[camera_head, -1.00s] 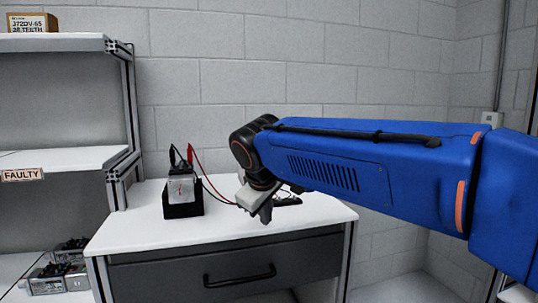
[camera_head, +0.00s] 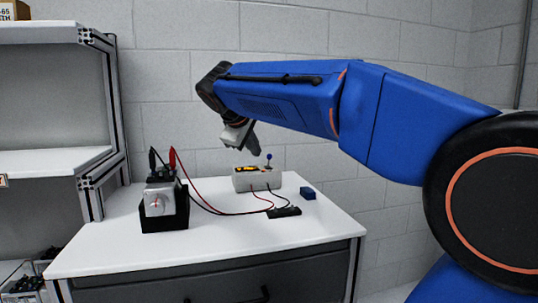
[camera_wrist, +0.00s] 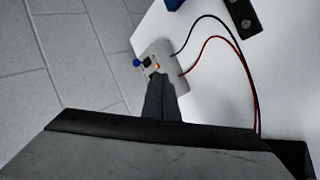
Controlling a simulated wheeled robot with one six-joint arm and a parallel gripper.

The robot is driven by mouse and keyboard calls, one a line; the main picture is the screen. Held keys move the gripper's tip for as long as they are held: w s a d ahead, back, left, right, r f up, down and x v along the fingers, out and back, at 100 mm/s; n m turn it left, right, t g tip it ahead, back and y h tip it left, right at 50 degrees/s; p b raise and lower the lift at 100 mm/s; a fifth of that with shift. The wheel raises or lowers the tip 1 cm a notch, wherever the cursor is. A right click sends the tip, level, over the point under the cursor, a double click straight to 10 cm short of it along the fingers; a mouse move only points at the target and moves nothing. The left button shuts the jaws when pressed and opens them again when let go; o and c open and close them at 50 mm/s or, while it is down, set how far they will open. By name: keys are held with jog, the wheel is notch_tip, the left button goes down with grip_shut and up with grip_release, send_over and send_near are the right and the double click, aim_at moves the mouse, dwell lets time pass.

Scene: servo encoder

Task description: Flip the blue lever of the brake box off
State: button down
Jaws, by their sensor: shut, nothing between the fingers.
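The brake box (camera_head: 242,182) is a pale grey box with a yellow and black label, at the back of the white table. Its blue lever (camera_head: 269,156) has a round blue knob and stands up at the box's right end. In the wrist view the box (camera_wrist: 170,60) lies beyond my fingertips, and the blue knob (camera_wrist: 138,63) shows at its left edge. An orange spot glows on the box near the lever. My gripper (camera_head: 255,150) is shut and empty, above the box and left of the knob. In the wrist view its fingers (camera_wrist: 162,85) hide part of the box.
A grey servo with a dial (camera_head: 158,201) sits in a black holder (camera_head: 165,222) at the table's left. Red and black wires run from it to a black connector strip (camera_head: 284,212) and the box. A blue block (camera_head: 308,193) lies right. The table front is clear.

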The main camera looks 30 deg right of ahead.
jog(key=shift+w+d+r, duration=0.25)
jog(key=shift+w+r, duration=0.1)
jog(key=shift+w, duration=0.15)
jog(key=shift+f, duration=0.1)
send_near(269, 160)
jog(key=shift+s+f+x, duration=0.3)
jog(key=shift+s+x, duration=0.05)
jog(key=shift+x, duration=1.95)
jog(key=shift+a, duration=0.1)
